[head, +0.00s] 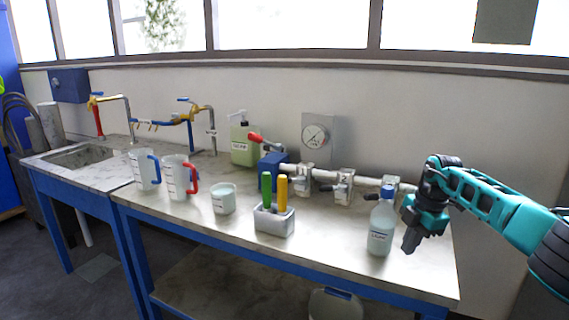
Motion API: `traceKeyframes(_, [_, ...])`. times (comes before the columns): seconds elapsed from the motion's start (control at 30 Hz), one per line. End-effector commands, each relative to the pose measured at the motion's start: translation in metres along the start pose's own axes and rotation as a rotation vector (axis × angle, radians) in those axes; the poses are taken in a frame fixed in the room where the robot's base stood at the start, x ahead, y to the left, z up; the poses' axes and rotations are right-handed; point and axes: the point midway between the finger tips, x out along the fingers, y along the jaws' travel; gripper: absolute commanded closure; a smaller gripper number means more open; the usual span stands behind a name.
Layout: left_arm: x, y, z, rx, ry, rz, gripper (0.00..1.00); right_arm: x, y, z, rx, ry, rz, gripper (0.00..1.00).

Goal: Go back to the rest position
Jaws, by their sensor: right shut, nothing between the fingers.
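My right arm comes in from the right edge, and my right gripper (410,242) hangs above the right end of the bench. Its fingers are shut and hold nothing. A clear bottle (380,238) with a blue cap stands upright on the bench just left of the gripper, apart from the fingers as far as I can see. My left gripper and left arm are not in view.
The bench (330,265) carries two measuring jugs (175,180), a white cup (223,199), a holder (273,221) with green and yellow handles, and a pipe with valves (343,186). A pump bottle (243,143) and gauge (316,136) stand behind. The bench's front right is clear.

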Motion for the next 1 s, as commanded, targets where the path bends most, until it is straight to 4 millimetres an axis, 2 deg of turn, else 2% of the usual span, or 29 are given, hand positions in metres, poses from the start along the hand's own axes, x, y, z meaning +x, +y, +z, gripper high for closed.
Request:
traceKeyframes(0.03, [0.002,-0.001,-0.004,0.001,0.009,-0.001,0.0,0.029,0.002,-0.028,-0.061,0.078,0.027,1.0])
traceKeyframes(0.1, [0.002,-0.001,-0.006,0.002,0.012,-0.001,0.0,0.06,0.005,-0.068,-0.138,0.195,0.085,1.0])
traceKeyframes(0.17, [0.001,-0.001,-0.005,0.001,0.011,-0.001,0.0,0.084,0.005,-0.105,-0.192,0.3,0.144,1.0])
traceKeyframes(0.2, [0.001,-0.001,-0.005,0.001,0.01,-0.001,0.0,0.099,0.003,-0.131,-0.22,0.374,0.189,1.0])
traceKeyframes(0.3, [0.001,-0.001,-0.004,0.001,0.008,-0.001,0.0,0.125,-0.004,-0.192,-0.255,0.558,0.314,1.0])
traceKeyframes(0.4, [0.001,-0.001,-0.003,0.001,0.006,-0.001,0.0,0.138,-0.013,-0.244,-0.237,0.722,0.447,1.0])
traceKeyframes(0.5, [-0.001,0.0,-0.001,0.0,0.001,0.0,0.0,0.141,-0.024,-0.282,-0.167,0.859,0.585,1.0])
traceKeyframes(0.6, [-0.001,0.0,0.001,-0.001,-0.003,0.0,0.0,0.139,-0.035,-0.306,-0.053,0.96,0.717,1.0])
traceKeyframes(0.73, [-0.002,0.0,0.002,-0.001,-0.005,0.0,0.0,0.135,-0.051,-0.317,0.151,1.034,0.866,1.0])
traceKeyframes(0.87, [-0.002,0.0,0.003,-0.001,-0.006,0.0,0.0,0.137,-0.072,-0.307,0.396,1.04,0.974,1.0])
traceKeyframes(1.0, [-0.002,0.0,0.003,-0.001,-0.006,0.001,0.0,0.147,-0.105,-0.282,0.679,0.976,1.031,1.0])
